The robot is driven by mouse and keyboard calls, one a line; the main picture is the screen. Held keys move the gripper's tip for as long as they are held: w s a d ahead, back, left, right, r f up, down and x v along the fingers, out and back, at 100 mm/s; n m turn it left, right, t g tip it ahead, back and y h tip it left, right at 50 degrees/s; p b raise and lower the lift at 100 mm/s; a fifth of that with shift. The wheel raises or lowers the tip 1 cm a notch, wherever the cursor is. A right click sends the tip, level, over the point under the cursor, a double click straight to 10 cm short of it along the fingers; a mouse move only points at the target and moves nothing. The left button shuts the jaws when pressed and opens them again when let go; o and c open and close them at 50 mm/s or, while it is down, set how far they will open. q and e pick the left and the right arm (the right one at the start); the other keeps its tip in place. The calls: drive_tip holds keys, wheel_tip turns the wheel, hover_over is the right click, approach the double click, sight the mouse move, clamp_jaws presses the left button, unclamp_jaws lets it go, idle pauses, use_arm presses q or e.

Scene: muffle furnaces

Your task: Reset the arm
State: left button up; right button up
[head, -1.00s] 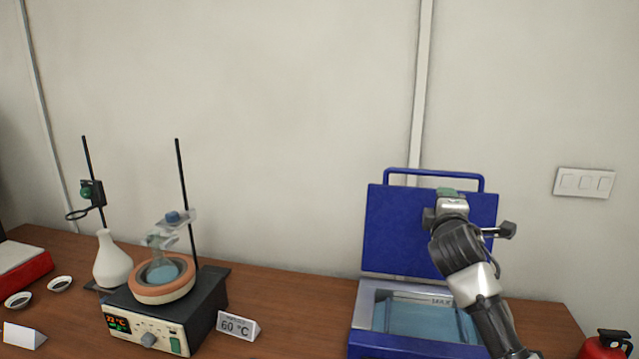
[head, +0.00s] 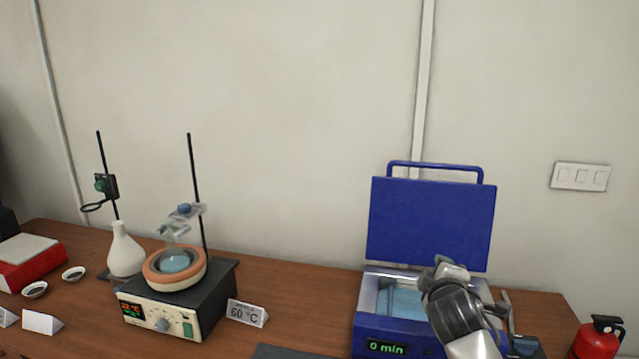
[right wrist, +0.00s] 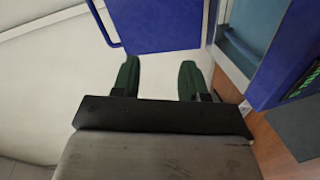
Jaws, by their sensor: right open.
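My right arm (head: 455,305) comes up from the lower right in the head view, in front of the open blue box. Its gripper fingers cannot be made out there. In the right wrist view the two green fingers of my right gripper (right wrist: 157,82) stand well apart with nothing between them. The gripper is open and empty. The blue box (head: 362,333) has its lid (head: 432,215) raised, and its display reads 0 min. In the right wrist view the lid (right wrist: 160,22) is beyond the fingertips and the box body (right wrist: 275,55) is to the right. My left gripper is not in view.
A heating bath (head: 160,318) with stands and a white flask (head: 125,255) are at the left. A 60 °C sign (head: 247,313) stands beside it. A red extinguisher (head: 597,340) is at the far right. Bare tabletop (head: 300,290) lies between bath and box.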

drive_tip(key=s+a+f+m+g+y, duration=0.25)
drive_tip(key=s+f+m+g, duration=0.3)
drive_tip(key=s+f, duration=1.3)
drive_tip(key=s+a+f+m+g, duration=0.1)
drive_tip(key=s+f+m+g, duration=0.15)
drive_tip(key=s, duration=0.95)
drive_tip(key=s+f+m+g, duration=0.15)
drive_tip(key=s+g, duration=0.25)
drive_tip(key=s, duration=0.7)
wheel_tip(320, 180, down, 27)
drive_tip(key=s+g+b, duration=0.1)
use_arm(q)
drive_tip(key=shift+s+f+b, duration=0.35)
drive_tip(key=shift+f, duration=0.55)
use_arm(e)
drive_tip(key=s+d+f+g, duration=0.1)
drive_tip(key=s+d+f, duration=0.1)
drive_tip(key=s+f, duration=1.4)
drive_tip(key=shift+d+y, duration=0.25)
drive_tip(key=shift+y, duration=0.1)
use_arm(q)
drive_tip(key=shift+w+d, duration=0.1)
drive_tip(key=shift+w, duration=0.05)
use_arm(e)
drive_tip(key=shift+s+f+m, duration=0.1)
drive_tip(key=shift+s+m, duration=0.05)
drive_tip(key=shift+m, duration=0.1)
